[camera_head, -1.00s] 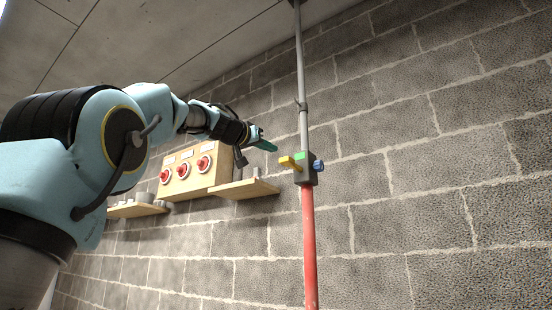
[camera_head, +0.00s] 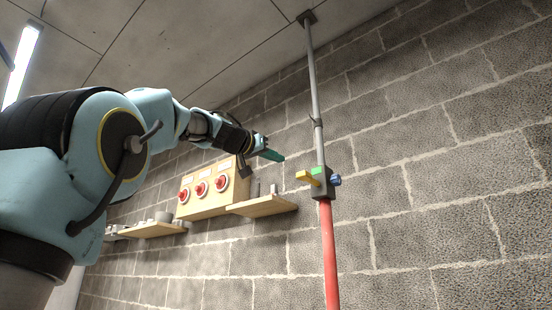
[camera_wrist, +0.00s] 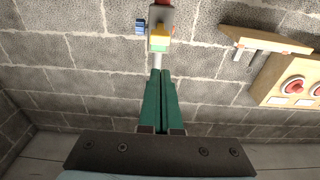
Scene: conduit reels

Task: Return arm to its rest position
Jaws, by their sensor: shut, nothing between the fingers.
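My arm reaches from the left of the head view toward the block wall. My gripper (camera_head: 273,156) ends in green fingers that are shut with nothing between them. In the wrist view the green fingers (camera_wrist: 160,95) lie side by side, pointing toward a valve box (camera_wrist: 160,22). In the head view the gripper is left of and a little above that valve box (camera_head: 322,183), and a gap shows between them. The box has a yellow lever (camera_head: 308,178), a green top part and a blue knob (camera_head: 336,180).
A grey pipe (camera_head: 315,90) runs from the ceiling into the box, and a red pipe (camera_head: 329,255) runs below it. A wooden panel with red round knobs (camera_head: 214,188) and wooden shelves (camera_head: 262,206) holding small items are on the wall. The wall right of the pipe is clear.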

